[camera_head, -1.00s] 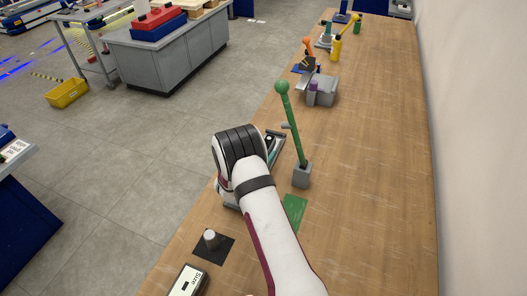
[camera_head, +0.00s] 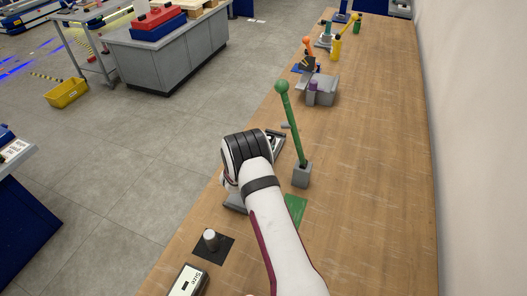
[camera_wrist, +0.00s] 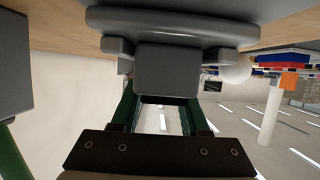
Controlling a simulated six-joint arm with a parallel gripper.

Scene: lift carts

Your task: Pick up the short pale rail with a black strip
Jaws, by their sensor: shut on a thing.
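My gripper (camera_wrist: 166,92) shows in the wrist view, its two dark green fingers reaching in from a black bar with screws. It is shut on a dark grey piece (camera_wrist: 168,68) at the fingers' far end. A wide, rounded dark grey part (camera_wrist: 172,22) lies beyond that piece. A grey slab (camera_head: 235,202) shows beside the wrist, near the table's left edge.
A green ball-topped lever (camera_head: 293,125) stands in a grey block (camera_head: 301,174) just right of my wrist. A white peg (camera_head: 210,236) stands on a black plate in front. The table's right side (camera_head: 375,180) is clear.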

